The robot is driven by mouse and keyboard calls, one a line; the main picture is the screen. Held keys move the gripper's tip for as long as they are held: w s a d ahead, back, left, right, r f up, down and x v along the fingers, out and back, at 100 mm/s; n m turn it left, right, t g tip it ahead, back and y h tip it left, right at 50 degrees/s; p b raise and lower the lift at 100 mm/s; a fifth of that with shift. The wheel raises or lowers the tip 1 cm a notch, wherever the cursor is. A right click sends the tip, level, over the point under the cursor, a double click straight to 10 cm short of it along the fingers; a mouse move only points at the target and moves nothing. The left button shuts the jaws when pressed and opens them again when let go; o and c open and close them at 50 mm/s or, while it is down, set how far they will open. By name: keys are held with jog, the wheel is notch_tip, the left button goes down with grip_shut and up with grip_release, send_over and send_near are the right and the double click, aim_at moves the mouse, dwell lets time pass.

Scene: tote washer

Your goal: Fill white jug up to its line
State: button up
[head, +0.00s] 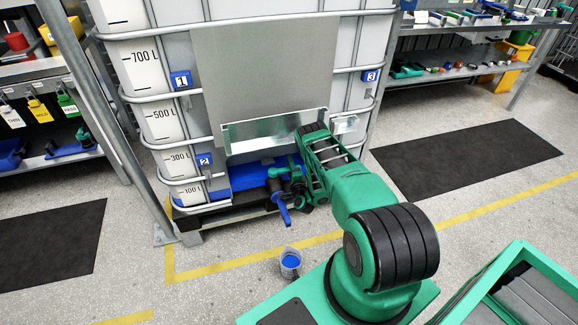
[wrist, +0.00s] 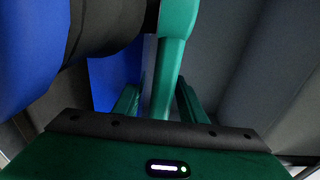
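The jug (head: 290,263) stands upright on the floor, left of my base, with blue showing inside it; its fill line is too small to make out. The tank's outlet valve (head: 284,173) is low on the tank front, with a blue part (head: 280,205) angled down from it. My gripper (head: 301,193) is at this valve, partly hidden by my arm and the fittings. In the wrist view a teal bar (wrist: 170,65) lies between my two green fingers (wrist: 158,102); I cannot tell whether they press on it. No liquid stream is visible.
The caged tank (head: 165,70) stands behind, with litre marks. A grey shelf post (head: 105,110) rises at left. Dark mats (head: 465,165) lie on the floor. A green-edged crate (head: 530,250) is at the lower right. Yellow floor tape (head: 220,268) passes near the jug.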

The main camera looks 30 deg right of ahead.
grip_shut()
jog(key=shift+w, duration=0.1)
jog(key=shift+w+n+y, duration=0.25)
jog(key=shift+n+y, duration=0.25)
jog(key=shift+y, duration=0.3)
grip_release()
jog(key=shift+f, duration=0.1)
